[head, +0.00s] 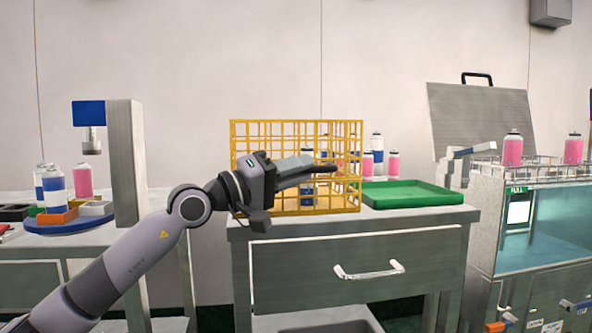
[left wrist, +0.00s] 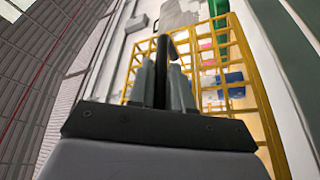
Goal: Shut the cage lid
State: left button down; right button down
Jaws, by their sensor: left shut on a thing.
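The yellow wire cage (head: 296,128) stands on the middle cabinet top, and it also shows in the left wrist view (left wrist: 240,62). I cannot tell which of its panels is the lid or how far it is open. My left gripper (head: 308,171) is in front of the cage in the head view and hides part of it. Its grey fingers are shut on a dark bar (head: 325,168) with a bent end, also between the fingers in the left wrist view (left wrist: 161,70). I cannot tell whether the bar is joined to the cage. My right gripper is not in view.
A green tray (head: 410,196) lies right of the cage, with pink and blue cans (head: 378,150) behind it. A water bath (head: 545,225) with its raised lid (head: 480,120) stands at right. At left, a crimping stand (head: 125,160) stands beside a blue turntable (head: 65,226) holding cans.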

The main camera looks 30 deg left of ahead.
pick_arm(q)
jog(key=shift+d+f, duration=0.15)
jog(key=shift+f, duration=0.2)
jog(key=c, duration=1.1)
grip_release()
jog(key=shift+a, duration=0.2)
jog(key=shift+s+a, duration=0.15)
jog(key=shift+s, duration=0.15)
jog(key=shift+b+v, duration=0.65)
jog(key=shift+v, duration=2.55)
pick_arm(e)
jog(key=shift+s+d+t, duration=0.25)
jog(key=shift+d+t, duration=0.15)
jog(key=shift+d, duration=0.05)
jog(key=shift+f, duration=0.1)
